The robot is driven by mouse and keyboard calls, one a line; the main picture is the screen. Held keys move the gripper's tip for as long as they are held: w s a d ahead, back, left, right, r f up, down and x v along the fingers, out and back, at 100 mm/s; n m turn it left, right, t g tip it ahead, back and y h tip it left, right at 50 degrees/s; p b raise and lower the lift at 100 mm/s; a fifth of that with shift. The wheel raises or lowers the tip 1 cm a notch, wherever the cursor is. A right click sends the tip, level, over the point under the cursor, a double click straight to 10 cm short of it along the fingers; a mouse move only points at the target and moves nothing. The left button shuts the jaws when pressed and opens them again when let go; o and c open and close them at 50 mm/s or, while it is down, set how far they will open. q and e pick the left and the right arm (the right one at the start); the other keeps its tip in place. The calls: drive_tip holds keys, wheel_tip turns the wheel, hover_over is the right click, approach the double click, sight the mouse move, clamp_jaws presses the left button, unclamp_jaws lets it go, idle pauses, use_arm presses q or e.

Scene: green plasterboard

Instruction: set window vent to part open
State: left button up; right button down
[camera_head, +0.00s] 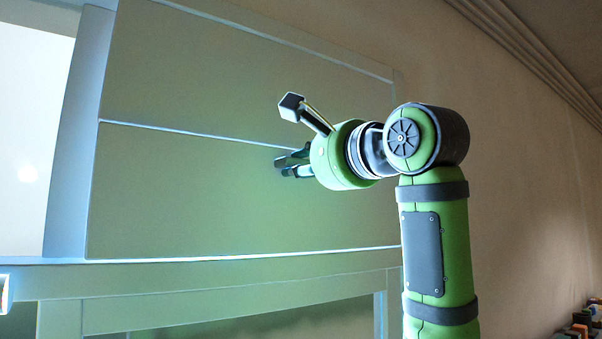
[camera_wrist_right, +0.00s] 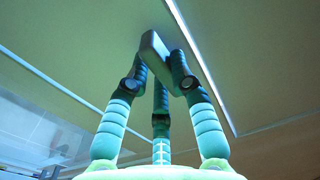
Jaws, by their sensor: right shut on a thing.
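A wide pale green panel (camera_head: 190,75), split by a light horizontal line, fills the left and middle of the head view. It looks like the window vent, but its degree of opening cannot be told. My right gripper (camera_head: 281,166) is against the panel near that line, its fingers partly hidden by its own palm. In the right wrist view, the three fingers of this gripper (camera_wrist_right: 160,72) are closed around a small dark grey block (camera_wrist_right: 153,46), which looks like a handle on the panel. My left gripper is out of view.
A bright window pane (camera_head: 28,130) is at the far left beside an upright frame (camera_head: 75,140). A ledge (camera_head: 200,275) runs below the panel. A plain wall (camera_head: 520,170) is on the right, with small coloured items (camera_head: 580,320) low in the corner.

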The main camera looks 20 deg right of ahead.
drive_tip(key=s+b, duration=0.1)
drive_tip(key=b, duration=0.1)
drive_tip(key=f+t+b, duration=0.1)
drive_tip(key=s+t+b, duration=0.1)
drive_tip(key=b, duration=0.1)
drive_tip(key=shift+s+d+f+y+b, duration=0.3)
drive_tip(key=shift+s+d+f, duration=0.05)
drive_tip(key=shift+d, duration=0.05)
drive_tip(key=c, duration=1.1)
unclamp_jaws()
drive_tip(key=shift+o, duration=0.2)
drive_tip(key=v, duration=1.2)
